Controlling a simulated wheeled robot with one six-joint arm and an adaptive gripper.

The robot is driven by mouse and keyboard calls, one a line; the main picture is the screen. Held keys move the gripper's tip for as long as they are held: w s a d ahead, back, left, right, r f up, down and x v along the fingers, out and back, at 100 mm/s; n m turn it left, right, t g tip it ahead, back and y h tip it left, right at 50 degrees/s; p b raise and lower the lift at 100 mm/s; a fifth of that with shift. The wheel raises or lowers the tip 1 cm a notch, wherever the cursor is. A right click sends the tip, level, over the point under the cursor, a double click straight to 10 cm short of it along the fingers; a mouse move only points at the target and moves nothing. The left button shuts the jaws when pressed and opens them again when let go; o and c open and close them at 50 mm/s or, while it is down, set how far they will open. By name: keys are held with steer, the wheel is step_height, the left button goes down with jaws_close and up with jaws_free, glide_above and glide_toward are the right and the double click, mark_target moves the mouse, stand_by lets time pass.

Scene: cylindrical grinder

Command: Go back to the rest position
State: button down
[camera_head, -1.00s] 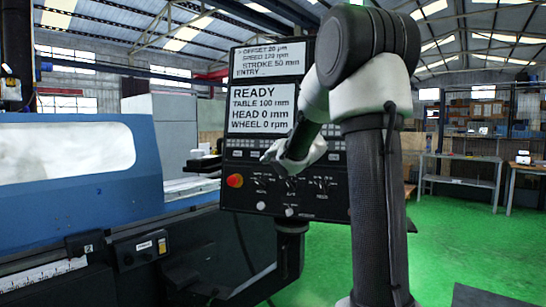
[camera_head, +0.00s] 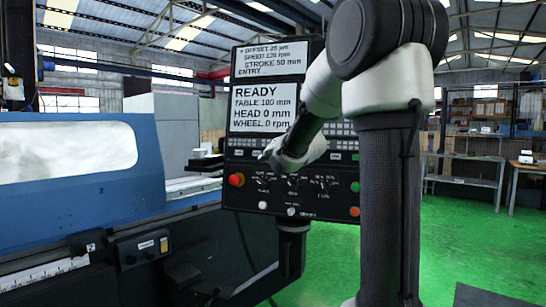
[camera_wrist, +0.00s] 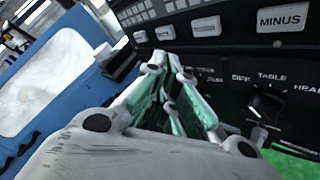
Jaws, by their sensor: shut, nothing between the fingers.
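My gripper (camera_head: 268,158) is in front of the control panel (camera_head: 232,205) of the grinder, near its left-middle part, with my arm reaching in from the right. In the wrist view, my gripper (camera_wrist: 172,62) has its fingers together with nothing between them. They point at the dark panel, below a row of pale keys. Whether the fingertips touch the panel cannot be told. The upper screen (camera_head: 275,60) shows offset, speed and stroke lines. The lower screen (camera_head: 262,108) reads READY, table 100 mm, head 0 mm, wheel 0 rpm.
The panel has a red knob (camera_head: 236,180), a green button (camera_head: 354,187) and several selector knobs, one labelled TABLE (camera_wrist: 268,105). The blue grinder body (camera_head: 150,185) fills the left. Shelving (camera_head: 470,180) stands far right. Green floor between is clear.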

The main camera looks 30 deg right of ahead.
steer(key=s+d+f+m+g+h, duration=0.1)
steer(key=s+d+f+m+g, duration=0.1)
steer(key=s+f+m+g, duration=0.35)
steer(key=s+d+f+m+g+h, duration=0.1)
steer(key=s+d+f+m+g, duration=0.1)
steer(key=s+f+m, duration=0.55)
steer(key=s+a+m+g, duration=0.1)
steer(key=s+a+m, duration=0.3)
steer(key=s, duration=0.4)
steer(key=s+a+f+m+g+y, duration=0.1)
steer(key=s+a+m, duration=0.3)
steer(key=s, duration=0.5)
steer(key=s+a+m+g+y, duration=0.1)
steer(key=s+a+m, duration=0.3)
steer(key=s, duration=0.4)
steer(key=shift+s+a+f+m+g, duration=0.2)
steer(key=shift+s+m+g, duration=0.25)
steer(key=shift+m, duration=0.25)
stand_by(0.5)
